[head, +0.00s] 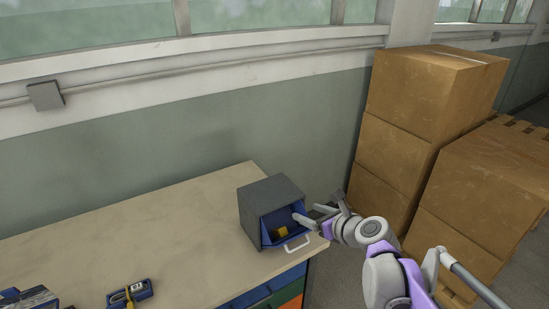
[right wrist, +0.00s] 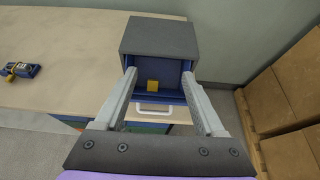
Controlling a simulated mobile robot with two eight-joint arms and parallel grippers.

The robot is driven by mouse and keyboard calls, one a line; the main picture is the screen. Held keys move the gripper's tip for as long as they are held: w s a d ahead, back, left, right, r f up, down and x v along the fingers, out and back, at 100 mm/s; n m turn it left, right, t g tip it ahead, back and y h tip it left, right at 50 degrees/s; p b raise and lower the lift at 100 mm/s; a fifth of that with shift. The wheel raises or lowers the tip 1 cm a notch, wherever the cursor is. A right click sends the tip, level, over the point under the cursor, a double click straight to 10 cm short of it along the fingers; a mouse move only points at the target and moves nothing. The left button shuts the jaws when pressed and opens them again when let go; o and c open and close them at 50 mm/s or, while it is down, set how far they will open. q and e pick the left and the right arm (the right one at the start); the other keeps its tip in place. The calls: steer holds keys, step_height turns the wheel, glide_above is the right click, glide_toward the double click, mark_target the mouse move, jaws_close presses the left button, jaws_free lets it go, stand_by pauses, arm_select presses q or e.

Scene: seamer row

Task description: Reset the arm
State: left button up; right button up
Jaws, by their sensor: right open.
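My right gripper (head: 318,215) is at the right end of the workbench, beside the open front of a small dark grey cabinet (head: 262,206). In the right wrist view its two fingers (right wrist: 160,92) are spread apart and empty, on either side of the cabinet's opening. The cabinet has a blue drawer (head: 267,236) pulled out, with a white handle (head: 297,245). A yellow item (head: 281,231) lies inside the drawer; it also shows in the right wrist view (right wrist: 152,86). My left gripper is in neither view.
The beige workbench (head: 170,225) is mostly clear in the middle. A blue and yellow tool (head: 130,293) lies near its front edge, with a dark item (head: 30,298) at the left. Stacked cardboard boxes (head: 415,100) stand to the right, close behind my right arm.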

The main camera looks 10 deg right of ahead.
steer(key=s+a+f+n+g+h, duration=0.1)
steer(key=s+f+n, duration=0.3)
steer(key=s+n, duration=0.4)
steer(key=s+a+f+n+g+h, duration=0.1)
steer(key=s+f+n, duration=0.4)
steer(key=n, duration=0.8)
steer(key=s+a+f+n+g+h, duration=0.1)
steer(key=s+f+n+g, duration=0.3)
steer(key=s+n, duration=0.7)
steer(key=shift+s+f+h, duration=0.3)
steer(key=shift+s+h, duration=0.15)
steer(key=shift+h, duration=0.25)
